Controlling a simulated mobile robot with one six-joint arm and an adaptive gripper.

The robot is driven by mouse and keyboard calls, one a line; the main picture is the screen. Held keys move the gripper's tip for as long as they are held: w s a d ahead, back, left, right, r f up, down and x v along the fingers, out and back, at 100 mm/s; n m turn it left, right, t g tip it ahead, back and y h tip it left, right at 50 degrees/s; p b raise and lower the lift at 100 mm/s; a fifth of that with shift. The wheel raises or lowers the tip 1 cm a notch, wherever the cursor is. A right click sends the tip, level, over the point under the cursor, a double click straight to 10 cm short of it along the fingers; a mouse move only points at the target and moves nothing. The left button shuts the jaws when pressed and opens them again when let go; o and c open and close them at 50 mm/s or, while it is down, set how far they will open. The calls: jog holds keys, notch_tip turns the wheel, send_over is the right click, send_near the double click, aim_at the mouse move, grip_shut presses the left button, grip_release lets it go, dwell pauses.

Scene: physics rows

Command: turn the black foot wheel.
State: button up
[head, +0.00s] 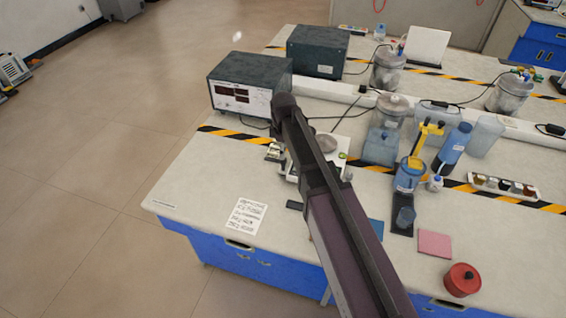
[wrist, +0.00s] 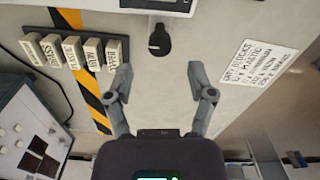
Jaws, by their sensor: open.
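The black foot wheel (wrist: 159,40) shows in the wrist view as a small dark knob below the edge of a pale device (wrist: 128,3) cut off at the top of the picture. My gripper (wrist: 162,72) is open and empty. Its two fingers are spread wide, and the wheel lies beyond the fingertips, roughly in line with the gap between them, apart from both. In the head view, the pale balance with a round pan (head: 326,142) stands on the bench, partly hidden by my arm. My gripper and the wheel cannot be made out there.
A power supply (wrist: 30,135) is at lower left. A written sheet (wrist: 262,63) lies flat on the right. Bottles (head: 455,143) and jars crowd the bench's right side in the head view.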

jog(key=shift+f+b, duration=1.9)
jog(key=shift+f, duration=0.3)
grip_shut()
